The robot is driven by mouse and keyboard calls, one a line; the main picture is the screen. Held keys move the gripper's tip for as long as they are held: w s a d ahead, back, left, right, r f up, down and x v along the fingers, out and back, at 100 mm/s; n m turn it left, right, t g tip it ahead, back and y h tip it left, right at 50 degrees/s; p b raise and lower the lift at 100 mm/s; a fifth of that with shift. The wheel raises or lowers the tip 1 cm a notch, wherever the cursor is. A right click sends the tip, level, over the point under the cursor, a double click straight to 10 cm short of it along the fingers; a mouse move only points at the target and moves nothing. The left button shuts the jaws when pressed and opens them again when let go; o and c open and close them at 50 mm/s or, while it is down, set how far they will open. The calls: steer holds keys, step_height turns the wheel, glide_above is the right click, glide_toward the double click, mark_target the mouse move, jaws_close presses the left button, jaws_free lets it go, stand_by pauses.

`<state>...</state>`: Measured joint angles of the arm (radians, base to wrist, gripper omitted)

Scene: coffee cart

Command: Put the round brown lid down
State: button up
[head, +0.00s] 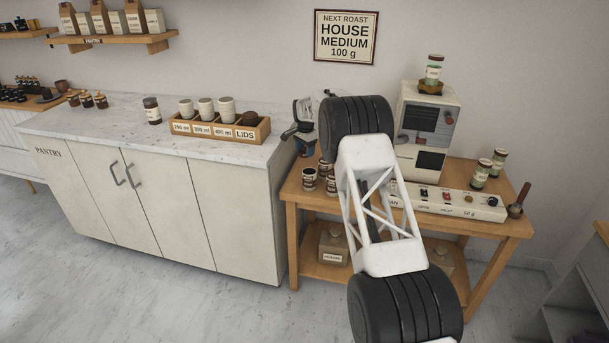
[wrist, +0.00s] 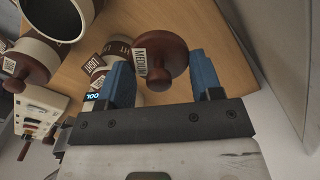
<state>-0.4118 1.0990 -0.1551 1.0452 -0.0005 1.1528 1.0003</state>
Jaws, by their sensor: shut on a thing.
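The round brown lid (wrist: 166,58) is in the wrist view, with a white MEDIUM tag on it. My gripper (wrist: 160,72) has its blue fingers on either side of the lid and is shut on it. Jars and the wooden top of the cart lie beyond the lid; I cannot tell if the lid touches anything. In the head view my gripper (head: 304,146) is at the left end of the cart, mostly hidden behind my arm, and the held lid cannot be made out.
In the wrist view an open container (wrist: 55,16), a brown-lidded jar (wrist: 28,62) and a jar tagged LIGHT (wrist: 98,68) stand close by. The head view shows the wooden cart (head: 510,222), a white machine (head: 447,95), a switch panel (head: 455,203) and a LIDS rack (head: 208,138) on the pantry counter.

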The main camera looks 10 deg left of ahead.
steer(key=shift+f, duration=3.1)
steer(key=shift+f, duration=1.9)
steer(key=shift+f, duration=0.1)
steer(key=o, duration=0.9)
step_height(320, 180, up, 12)
steer(key=shift+r, duration=0.1)
